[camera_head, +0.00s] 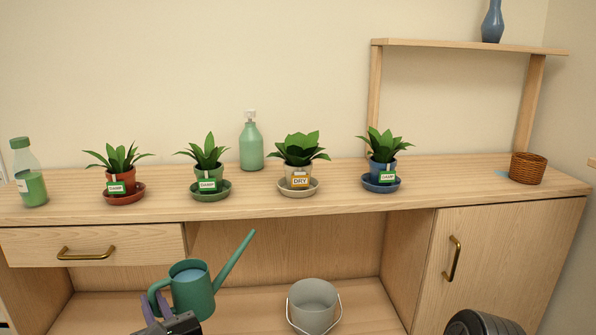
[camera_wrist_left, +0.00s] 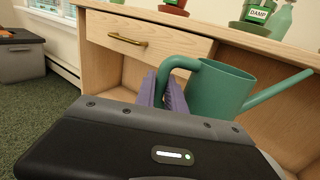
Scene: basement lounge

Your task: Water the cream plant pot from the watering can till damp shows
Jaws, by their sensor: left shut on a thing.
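The cream plant pot (camera_head: 297,181) stands upright on its cream saucer (camera_head: 299,194) on the counter, with green leaves and a tag reading DRY. The green watering can (camera_head: 194,292), with bluish water showing inside, is held in front of the counter, below its top, its spout pointing up and right. My left gripper (camera_head: 154,307) is shut on the can's handle, at its left side. In the left wrist view, the purple fingers (camera_wrist_left: 168,92) close around the handle of the can (camera_wrist_left: 220,90).
Pots tagged DAMP stand on the counter: terracotta (camera_head: 122,178), green (camera_head: 208,178) and blue (camera_head: 381,172). A bottle (camera_head: 30,175), green dispenser (camera_head: 251,148) and wicker basket (camera_head: 528,168) are also there. A grey bucket (camera_head: 312,307) sits low, under the counter.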

